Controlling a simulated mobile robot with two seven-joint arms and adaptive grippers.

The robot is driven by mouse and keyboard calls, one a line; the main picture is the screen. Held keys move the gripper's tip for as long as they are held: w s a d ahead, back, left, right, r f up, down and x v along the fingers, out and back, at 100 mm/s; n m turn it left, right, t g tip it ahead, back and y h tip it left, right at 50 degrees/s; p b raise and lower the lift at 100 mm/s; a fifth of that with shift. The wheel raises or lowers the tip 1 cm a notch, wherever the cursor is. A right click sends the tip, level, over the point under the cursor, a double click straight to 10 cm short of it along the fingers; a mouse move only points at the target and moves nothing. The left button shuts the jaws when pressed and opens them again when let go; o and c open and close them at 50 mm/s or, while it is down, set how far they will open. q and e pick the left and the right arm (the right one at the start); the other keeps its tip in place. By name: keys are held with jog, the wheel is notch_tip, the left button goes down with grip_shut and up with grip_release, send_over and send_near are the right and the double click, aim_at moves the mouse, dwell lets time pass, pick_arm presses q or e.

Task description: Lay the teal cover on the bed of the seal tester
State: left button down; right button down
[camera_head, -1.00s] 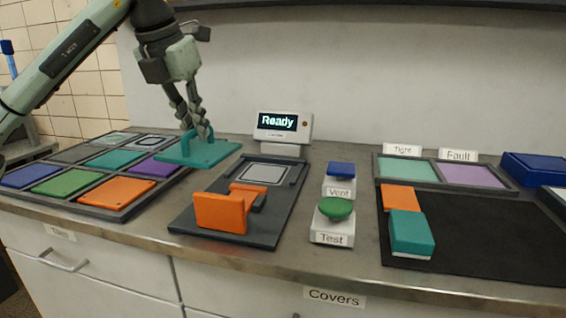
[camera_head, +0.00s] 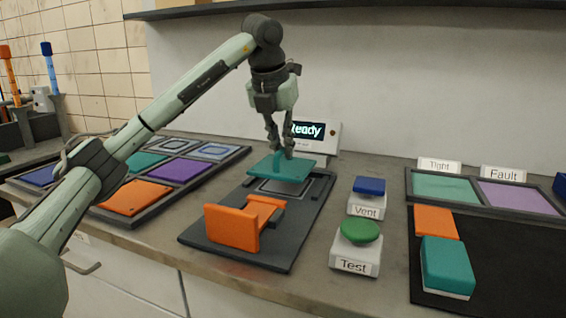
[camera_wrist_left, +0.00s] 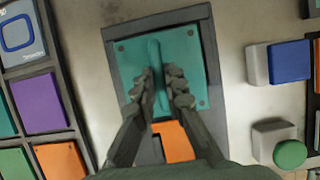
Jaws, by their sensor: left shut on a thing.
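The teal cover (camera_head: 281,168) is a flat plate with a raised ridge handle. My left gripper (camera_head: 288,150) is shut on that handle. In the left wrist view the cover (camera_wrist_left: 193,62) hangs between my fingertips (camera_wrist_left: 162,82), over the far part of the seal tester. The seal tester (camera_head: 228,254) is a dark base with a grey-framed bed (camera_head: 270,187), partly hidden under the cover. The cover appears to be a little above the bed; contact cannot be told. An orange clamp piece (camera_head: 232,227) stands at the tester's near end. My right gripper is not in view.
The tester display (camera_head: 307,131) stands behind and reads "Ready". The blue Vent button (camera_head: 369,186) and green Test button (camera_head: 360,231) stand to the right. A tray of coloured plates (camera_head: 98,212) is at left. Tight and Fault pads (camera_head: 445,188) and a black mat (camera_head: 500,265) are at right.

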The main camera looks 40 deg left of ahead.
aim_at(283, 166)
pick_arm(q)
notch_tip(283, 166, down, 4)
jog(key=shift+w+f, duration=0.1)
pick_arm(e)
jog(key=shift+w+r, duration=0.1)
pick_arm(q)
jog(key=c, duration=2)
grip_release()
jog(key=shift+f, duration=0.1)
jog(key=o, duration=0.4)
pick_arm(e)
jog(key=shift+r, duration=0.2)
